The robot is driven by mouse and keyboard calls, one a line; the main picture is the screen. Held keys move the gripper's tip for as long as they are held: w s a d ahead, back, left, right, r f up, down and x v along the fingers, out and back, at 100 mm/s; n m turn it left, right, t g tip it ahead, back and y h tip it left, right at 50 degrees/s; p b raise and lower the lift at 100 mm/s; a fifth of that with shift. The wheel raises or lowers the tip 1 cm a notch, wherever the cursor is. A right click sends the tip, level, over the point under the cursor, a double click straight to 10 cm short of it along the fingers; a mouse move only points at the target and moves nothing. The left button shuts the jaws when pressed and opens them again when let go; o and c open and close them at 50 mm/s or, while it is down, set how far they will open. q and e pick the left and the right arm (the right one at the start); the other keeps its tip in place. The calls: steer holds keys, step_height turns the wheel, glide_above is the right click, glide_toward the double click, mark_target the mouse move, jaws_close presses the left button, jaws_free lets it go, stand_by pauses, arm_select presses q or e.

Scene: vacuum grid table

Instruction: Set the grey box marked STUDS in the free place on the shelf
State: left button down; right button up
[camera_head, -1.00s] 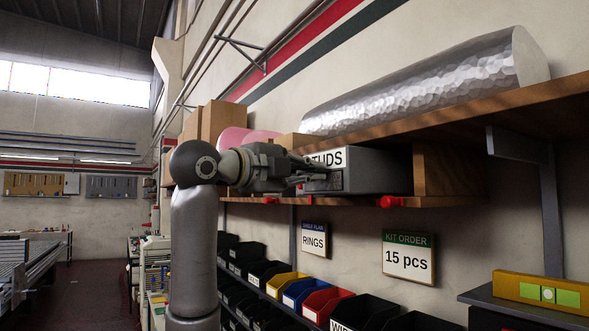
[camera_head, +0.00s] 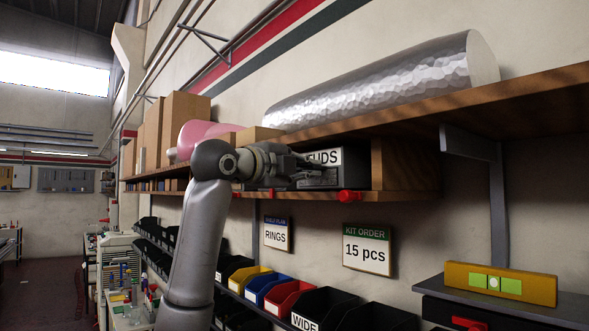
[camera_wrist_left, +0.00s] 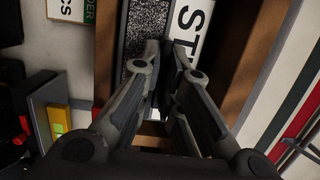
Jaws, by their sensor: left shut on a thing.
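The grey box marked STUDS (camera_head: 352,172) is in a place on the wooden shelf, under the upper board and left of a wooden divider (camera_head: 405,165). Part of its white label is hidden behind my gripper. My left gripper (camera_head: 312,171) is shut on the front of the box. In the left wrist view the fingers (camera_wrist_left: 168,48) close together at the box front, between the label (camera_wrist_left: 190,30) and a dark speckled strip (camera_wrist_left: 150,22). What exactly they pinch is hard to see. The shelf (camera_head: 390,196) runs beneath the box. My right gripper is out of view.
A long silver roll (camera_head: 390,85) lies on the upper board. Cardboard boxes (camera_head: 183,122) and a pink object (camera_head: 195,138) stand left of my gripper. Red pieces (camera_head: 349,196) sit on the shelf edge. Coloured bins (camera_head: 288,296) and a KIT ORDER sign (camera_head: 367,247) are below.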

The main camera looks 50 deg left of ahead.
arm_select(q)
steer(key=shift+w+d+r, duration=0.1)
steer(key=shift+w+d, duration=0.1)
steer(key=shift+w, duration=1.7)
steer(key=shift+s, duration=0.1)
steer(key=c, duration=1.5)
jaws_free()
steer(key=shift+f, duration=0.3)
steer(key=shift+s, duration=0.25)
steer(key=s, duration=0.3)
steer(key=s+d, duration=0.1)
steer(key=s, duration=0.7)
steer(key=shift+s+d, duration=0.2)
steer(key=shift+d, duration=0.05)
